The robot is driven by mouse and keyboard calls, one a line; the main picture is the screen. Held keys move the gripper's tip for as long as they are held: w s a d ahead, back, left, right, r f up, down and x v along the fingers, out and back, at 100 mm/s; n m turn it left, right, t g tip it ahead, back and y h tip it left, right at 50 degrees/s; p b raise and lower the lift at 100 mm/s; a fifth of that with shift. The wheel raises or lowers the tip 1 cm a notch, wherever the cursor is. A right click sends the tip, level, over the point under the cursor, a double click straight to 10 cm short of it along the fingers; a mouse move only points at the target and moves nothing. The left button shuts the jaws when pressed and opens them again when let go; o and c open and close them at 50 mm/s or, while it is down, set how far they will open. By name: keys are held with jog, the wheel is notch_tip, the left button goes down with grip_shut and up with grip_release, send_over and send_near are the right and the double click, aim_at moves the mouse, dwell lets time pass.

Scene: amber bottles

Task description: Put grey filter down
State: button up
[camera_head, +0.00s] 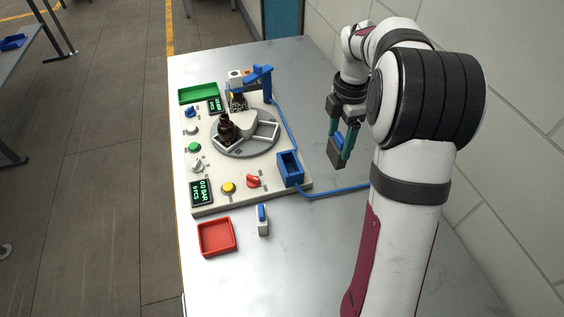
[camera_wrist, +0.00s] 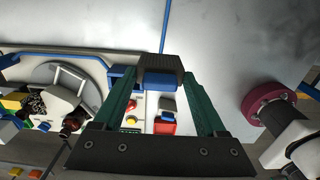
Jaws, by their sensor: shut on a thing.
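My gripper (camera_head: 341,149) is shut on the grey filter (camera_head: 335,157), a dark grey block with a blue part, and holds it above the bare table right of the machine. In the wrist view the grey filter (camera_wrist: 157,64) sits between the green fingertips (camera_wrist: 160,82), its blue part toward the camera. A lighter filter-like block with a blue top (camera_head: 263,221) stands on the table in front of the machine, right of the red tray (camera_head: 231,249). It also shows in the wrist view (camera_wrist: 167,104).
The white machine (camera_head: 217,202) carries a round turntable with an amber bottle (camera_head: 225,128), knobs, displays and a blue open holder (camera_head: 290,168). A green tray (camera_head: 214,91) is at its back left. A blue hose (camera_head: 335,190) crosses the table. The table (camera_head: 315,235) is clear at front right.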

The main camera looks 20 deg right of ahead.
jog(key=s+a+f+n, duration=0.25)
jog(key=a+n, duration=0.25)
jog(key=a, duration=0.5)
jog(key=s+a+f+n, duration=0.1)
jog(key=s+a+n, duration=0.3)
jog(key=a, duration=0.7)
jog(key=a+f, duration=0.3)
jog(key=w+a+f, duration=0.1)
jog(key=a+f, duration=0.2)
jog(key=a, duration=0.1)
jog(key=a+f, duration=0.3)
jog(key=a, duration=0.1)
jog(key=shift+w+f, duration=0.35)
jog(key=shift+f, duration=0.05)
jog(key=shift+d+f, duration=0.1)
jog(key=shift+f, duration=0.2)
